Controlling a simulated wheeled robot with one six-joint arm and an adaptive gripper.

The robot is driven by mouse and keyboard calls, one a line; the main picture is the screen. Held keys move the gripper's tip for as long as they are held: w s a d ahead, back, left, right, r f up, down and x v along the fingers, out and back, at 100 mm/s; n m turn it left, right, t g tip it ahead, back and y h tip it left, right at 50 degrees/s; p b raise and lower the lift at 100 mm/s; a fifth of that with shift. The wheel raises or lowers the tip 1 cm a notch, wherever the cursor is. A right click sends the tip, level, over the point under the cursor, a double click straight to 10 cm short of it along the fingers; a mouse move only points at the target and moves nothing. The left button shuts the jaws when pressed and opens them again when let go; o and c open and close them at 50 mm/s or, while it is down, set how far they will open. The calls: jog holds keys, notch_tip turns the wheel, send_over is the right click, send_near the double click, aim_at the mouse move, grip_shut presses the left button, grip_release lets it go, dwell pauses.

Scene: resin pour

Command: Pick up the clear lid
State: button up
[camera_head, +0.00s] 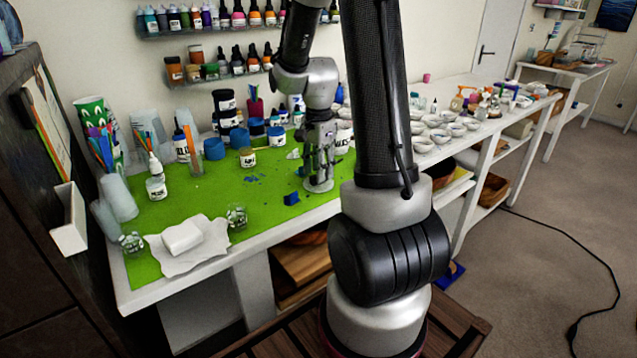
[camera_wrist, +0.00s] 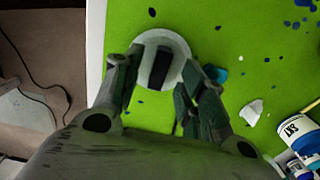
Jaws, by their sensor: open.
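A round, pale, see-through disc, which looks like the clear lid (camera_wrist: 177,47), lies on the green mat (camera_wrist: 225,20) in the wrist view. A dark bar shows across its middle; I cannot tell if this is on the lid or seen through it. In the head view the lid (camera_head: 319,186) shows as a pale round shape right under my gripper (camera_head: 318,168). In the wrist view my open gripper (camera_wrist: 163,62) has one finger on each side of the lid's near part. I cannot tell whether the fingers touch it.
A blue piece (camera_head: 291,198) lies left of the gripper. A white shard (camera_wrist: 251,112) and blue-white jars (camera_wrist: 303,137) are to the right in the wrist view. A white block (camera_head: 182,237) sits on paper at the mat's front left. The mat just left of the gripper is mostly bare.

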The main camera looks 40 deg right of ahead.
jog(key=shift+f, duration=0.9)
jog(key=c, duration=0.9)
